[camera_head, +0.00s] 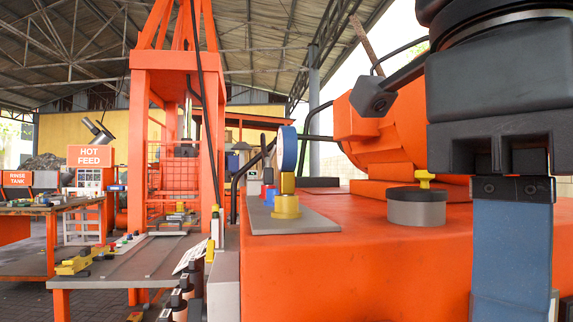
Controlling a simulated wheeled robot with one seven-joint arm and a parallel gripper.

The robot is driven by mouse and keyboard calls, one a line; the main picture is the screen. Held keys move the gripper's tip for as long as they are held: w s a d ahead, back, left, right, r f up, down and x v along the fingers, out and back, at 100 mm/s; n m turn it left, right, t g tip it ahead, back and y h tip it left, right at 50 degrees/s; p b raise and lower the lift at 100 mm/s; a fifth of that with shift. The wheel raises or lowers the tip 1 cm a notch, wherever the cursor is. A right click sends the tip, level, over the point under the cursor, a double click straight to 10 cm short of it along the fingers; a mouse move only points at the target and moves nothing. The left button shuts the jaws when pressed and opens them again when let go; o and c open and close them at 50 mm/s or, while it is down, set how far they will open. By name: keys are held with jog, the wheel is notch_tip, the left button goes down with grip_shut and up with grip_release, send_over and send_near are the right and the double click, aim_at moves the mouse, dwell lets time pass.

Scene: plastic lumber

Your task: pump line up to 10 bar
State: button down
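A round gauge with a blue rim (287,148) stands on a yellow stem and base on a grey plate (305,222), on top of a large orange housing (350,270). Its face is seen nearly edge-on, so I cannot read it. Small blue and red fittings (270,195) sit behind it. A grey drum with a black top (417,207) and a yellow T-shaped handle (425,178) stands right of the gauge. My gripper (512,305) hangs at the right, in front of the housing. Its blue finger is seen side-on; I cannot see the gap between fingers.
An orange frame tower (139,150) stands left of centre. Benches with a HOT FEED sign (89,156) and a RINSE TANK sign (17,179) are at the left. An orange machine (385,130) and black hoses rise behind the housing. The housing's front top is clear.

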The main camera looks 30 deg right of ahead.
jog(key=shift+s+d+f, duration=0.1)
jog(key=shift+d+f, duration=0.1)
jog(key=shift+d, duration=0.15)
jog(key=w+d+r+p, duration=0.1)
jog(key=w+r+p, duration=0.1)
jog(key=r+p, duration=0.3)
jog(key=w+d+r+p, duration=0.1)
jog(key=w+r+p, duration=0.2)
jog(key=r, duration=0.7)
jog(key=shift+w+p, duration=0.35)
jog(key=shift+p, duration=0.6)
